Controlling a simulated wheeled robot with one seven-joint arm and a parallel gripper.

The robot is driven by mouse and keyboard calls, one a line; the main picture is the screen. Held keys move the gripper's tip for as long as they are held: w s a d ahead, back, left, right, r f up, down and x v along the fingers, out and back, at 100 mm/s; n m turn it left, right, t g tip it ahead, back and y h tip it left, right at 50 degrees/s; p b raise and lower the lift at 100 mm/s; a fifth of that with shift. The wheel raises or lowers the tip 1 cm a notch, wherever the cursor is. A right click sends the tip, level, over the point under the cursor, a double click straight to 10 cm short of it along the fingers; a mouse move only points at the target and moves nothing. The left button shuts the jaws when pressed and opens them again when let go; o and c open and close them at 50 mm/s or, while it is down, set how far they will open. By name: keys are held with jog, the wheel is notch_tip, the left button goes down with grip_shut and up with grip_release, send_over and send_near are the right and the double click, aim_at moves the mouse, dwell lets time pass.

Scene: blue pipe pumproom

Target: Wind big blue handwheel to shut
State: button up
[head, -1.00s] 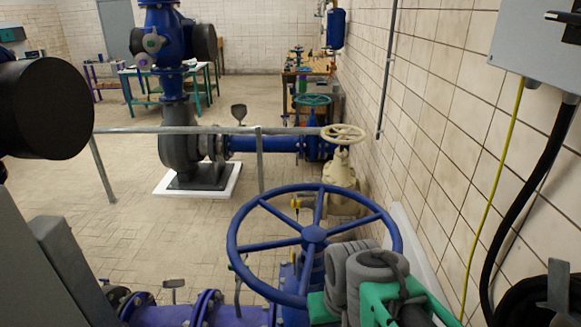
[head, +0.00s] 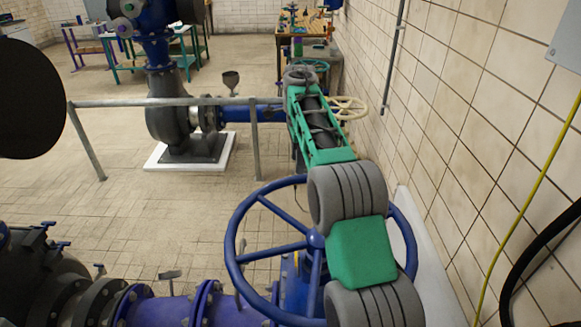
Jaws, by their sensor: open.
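The big blue handwheel (head: 233,232) lies nearly flat in the lower middle of the head view, with a round hub and several spokes. It sits on a blue valve on the blue pipe (head: 165,312). My green and grey arm covers much of its right side and part of its far rim. The arm reaches forward past the wheel, its far joint well beyond the rim in the picture. My gripper cannot be made out; it is hidden behind the arm, so its contact with the wheel cannot be told.
A cream handwheel (head: 353,107) shows beyond, partly behind my arm. A grey railing (head: 180,102) crosses in front of a dark pump (head: 168,118) on a white plinth. The tiled wall (head: 475,130) closes off the right, with a yellow cable. Open tiled floor lies left of the wheel.

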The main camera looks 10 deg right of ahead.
aim_at(296, 177)
jog(key=shift+w+d+f+m+b, duration=0.15)
jog(key=shift+w+f+m+b, duration=0.2)
jog(key=shift+w+f+m, duration=0.35)
jog(key=f, duration=0.1)
jog(key=f+b, duration=0.1)
jog(key=f, duration=0.1)
jog(key=f+b, duration=0.1)
jog(key=f, duration=0.1)
jog(key=shift+w+a+f, duration=0.25)
jog(key=shift+f, duration=0.65)
jog(key=shift+c, duration=0.4)
grip_shut()
